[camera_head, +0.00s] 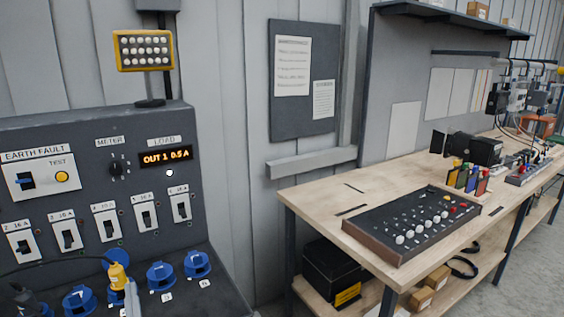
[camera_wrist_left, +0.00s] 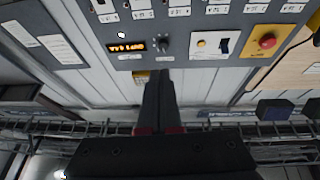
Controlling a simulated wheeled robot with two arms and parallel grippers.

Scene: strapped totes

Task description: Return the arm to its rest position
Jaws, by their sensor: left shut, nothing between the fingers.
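My left gripper (camera_head: 22,300) shows as a dark shape at the lower left corner of the head view, in front of the grey panel (camera_head: 85,140). In the left wrist view my left gripper (camera_wrist_left: 158,76) has its dark fingers together with nothing between them. They point toward the panel (camera_wrist_left: 185,50), which appears upside down, and look apart from it. A yellow plug (camera_head: 118,277) with a black cable sits at the blue sockets (camera_head: 161,276) on the panel's lower part. My right gripper is in neither view.
A yellow lamp box (camera_head: 144,50) stands on top. To the right, a wooden workbench (camera_head: 330,190) bears a control box (camera_head: 410,222) and several other devices.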

